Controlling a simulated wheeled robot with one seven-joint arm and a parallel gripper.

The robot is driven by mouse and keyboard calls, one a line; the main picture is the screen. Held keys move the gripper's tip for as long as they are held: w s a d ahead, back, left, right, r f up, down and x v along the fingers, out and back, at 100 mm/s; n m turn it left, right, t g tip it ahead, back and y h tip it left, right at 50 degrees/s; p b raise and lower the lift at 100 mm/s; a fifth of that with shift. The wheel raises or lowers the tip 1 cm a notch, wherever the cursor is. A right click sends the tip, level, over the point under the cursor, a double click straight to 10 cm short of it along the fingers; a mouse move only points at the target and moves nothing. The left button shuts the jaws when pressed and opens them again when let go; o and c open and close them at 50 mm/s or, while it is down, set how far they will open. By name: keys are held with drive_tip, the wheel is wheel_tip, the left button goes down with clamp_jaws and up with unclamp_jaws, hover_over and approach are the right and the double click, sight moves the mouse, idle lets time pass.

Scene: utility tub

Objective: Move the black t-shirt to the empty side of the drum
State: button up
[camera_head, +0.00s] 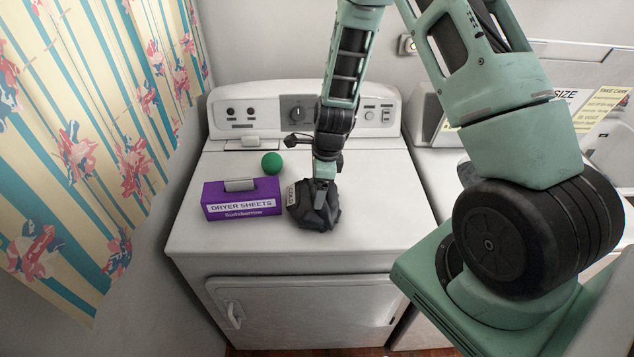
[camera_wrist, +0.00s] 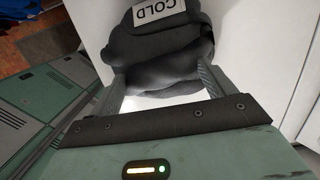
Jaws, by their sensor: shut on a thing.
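The black t-shirt (camera_head: 315,212) is a dark crumpled bundle with a white tag reading "COLD". It is on, or just above, the white dryer top, right of the purple box; I cannot tell whether it touches the surface. My gripper (camera_head: 324,178) points down from above and is shut on the t-shirt. In the wrist view the t-shirt (camera_wrist: 160,50) bulges between and beyond the two fingers (camera_wrist: 162,78). I cannot see the inside of a drum in either view.
A purple dryer sheets box (camera_head: 240,200) and a green ball (camera_head: 271,163) are on the white dryer top (camera_head: 385,220), left of the t-shirt. The dryer's front door (camera_head: 300,310) is shut. A second white machine (camera_head: 440,165) at right is largely hidden by my arm. A striped curtain (camera_head: 90,130) hangs left.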

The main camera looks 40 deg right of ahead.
drive_tip(key=shift+w+d, duration=0.15)
drive_tip(key=shift+w, duration=0.05)
drive_tip(key=shift+f, duration=0.2)
drive_tip(key=o, duration=1.3)
